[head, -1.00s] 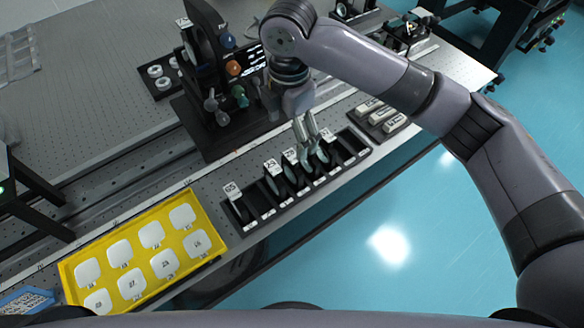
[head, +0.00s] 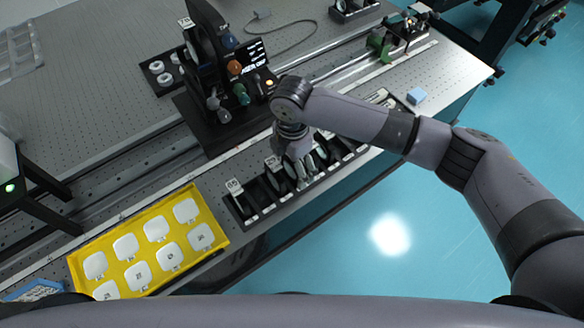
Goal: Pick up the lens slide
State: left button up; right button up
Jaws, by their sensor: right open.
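A black slotted rack (head: 246,218) near the table's front edge holds several upright lens slides with white number tags. One lens slide (head: 236,190) stands at the rack's left end. Another lens slide (head: 274,172) stands just left of my right gripper. My right gripper (head: 304,177) is down at the middle of the rack, its fingers open among the slides. The arm and hand hide part of the rack, and I cannot tell whether a slide is between the fingers. My left gripper is not in view.
A yellow tray (head: 222,240) with white labelled pieces lies left of the rack. A black optical mount with coloured knobs (head: 235,68) stands behind it. A small blue block (head: 416,96) lies right of the rack. Blue floor is beyond the table's front edge.

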jog(key=shift+c, duration=0.5)
jog(key=c, duration=1.3)
